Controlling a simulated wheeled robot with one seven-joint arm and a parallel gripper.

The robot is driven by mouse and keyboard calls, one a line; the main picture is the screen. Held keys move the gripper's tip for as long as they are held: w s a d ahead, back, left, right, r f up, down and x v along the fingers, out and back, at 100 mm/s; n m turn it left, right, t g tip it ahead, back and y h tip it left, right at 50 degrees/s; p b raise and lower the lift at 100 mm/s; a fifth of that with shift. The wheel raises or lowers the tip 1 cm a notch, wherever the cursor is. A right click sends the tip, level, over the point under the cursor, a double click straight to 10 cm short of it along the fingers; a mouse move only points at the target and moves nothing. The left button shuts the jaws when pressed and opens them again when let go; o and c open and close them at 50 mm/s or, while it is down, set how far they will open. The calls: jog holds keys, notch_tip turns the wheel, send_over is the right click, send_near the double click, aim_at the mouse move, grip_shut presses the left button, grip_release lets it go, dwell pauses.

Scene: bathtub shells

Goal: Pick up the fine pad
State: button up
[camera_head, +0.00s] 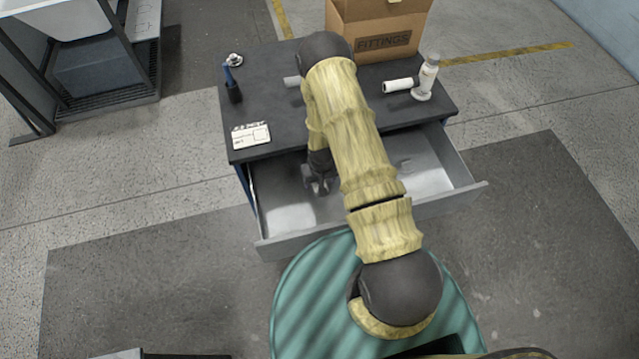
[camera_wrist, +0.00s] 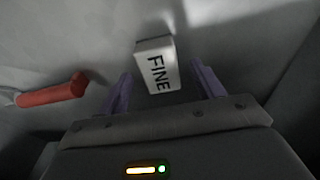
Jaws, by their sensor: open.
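The fine pad (camera_wrist: 157,66) is a small pale block with the word FINE on its face. In the wrist view it lies on the grey drawer floor, just ahead of and partly between the fingers of my gripper (camera_wrist: 165,92). The gripper is open, with one purple finger on each side of the pad, and no contact is visible. In the head view my gripper (camera_head: 320,182) is down inside the open drawer (camera_head: 290,212), at its left part. The pad cannot be made out in the head view, where my arm covers part of the drawer.
A red-handled tool (camera_wrist: 52,92) lies left of the gripper in the drawer. On the dark worktop (camera_head: 270,85) stand a FITTINGS box (camera_head: 385,35), a white bottle (camera_head: 426,78), a white roll (camera_head: 400,85), a blue-handled item (camera_head: 232,85) and a card (camera_head: 251,136).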

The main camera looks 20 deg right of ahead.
aim_at(319, 183)
jog(key=shift+w+f, duration=0.15)
jog(key=shift+f, duration=0.9)
jog(key=c, duration=1.2)
jog(key=shift+o, duration=0.2)
jog(key=shift+r, duration=0.1)
notch_tip(319, 183, up, 10)
jog(key=shift+f+b, duration=0.1)
jog(key=shift+b, duration=0.85)
